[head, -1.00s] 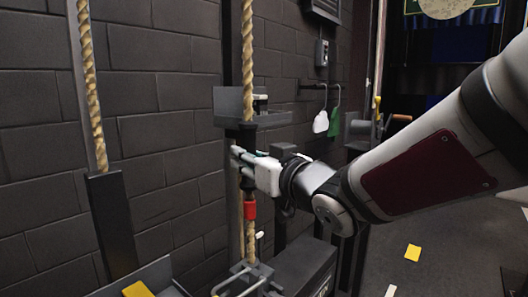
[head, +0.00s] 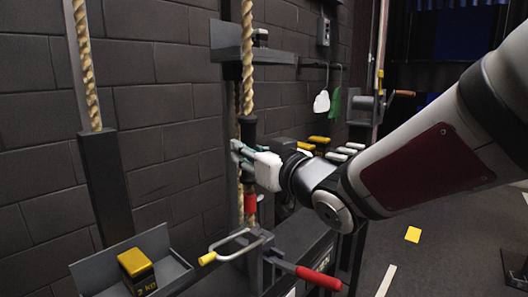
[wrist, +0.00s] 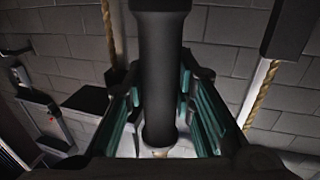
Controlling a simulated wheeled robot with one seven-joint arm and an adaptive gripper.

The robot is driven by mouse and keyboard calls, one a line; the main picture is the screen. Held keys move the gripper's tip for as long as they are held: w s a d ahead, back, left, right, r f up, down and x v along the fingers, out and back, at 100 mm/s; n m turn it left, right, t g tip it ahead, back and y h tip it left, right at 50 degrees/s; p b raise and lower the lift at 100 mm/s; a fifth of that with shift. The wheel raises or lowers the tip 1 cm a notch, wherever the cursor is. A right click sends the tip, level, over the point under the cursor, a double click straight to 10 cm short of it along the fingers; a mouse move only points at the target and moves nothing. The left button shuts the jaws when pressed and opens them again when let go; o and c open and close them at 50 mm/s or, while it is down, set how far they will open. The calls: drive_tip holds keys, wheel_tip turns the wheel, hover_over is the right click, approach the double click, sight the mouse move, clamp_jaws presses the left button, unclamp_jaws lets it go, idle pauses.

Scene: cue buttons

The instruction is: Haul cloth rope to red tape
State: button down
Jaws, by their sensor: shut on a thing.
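A tan rope (head: 247,30) hangs by the dark wall in the middle of the head view, with a black sleeve (head: 247,127) around part of it. My gripper (head: 242,156) is shut on the black sleeve, which stands upright between the teal finger pads in the wrist view (wrist: 163,85). The red tape (head: 251,202) is a band on the rope line a short way below my gripper. The part of the rope just behind my gripper is hidden.
A second rope (head: 84,65) enters a dark post (head: 103,180) at left. A grey shelf (head: 228,52) is above my gripper. Below are a yellow-handled bar (head: 230,247), a red lever (head: 318,277) and a tray (head: 90,273) with a yellow-topped weight (head: 136,264).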

drive_tip(key=c, duration=1.3)
unclamp_jaws()
drive_tip(key=shift+d, duration=0.1)
drive_tip(key=v, duration=0.7)
drive_tip(key=shift+s+d, duration=0.1)
drive_tip(key=shift+s, duration=0.1)
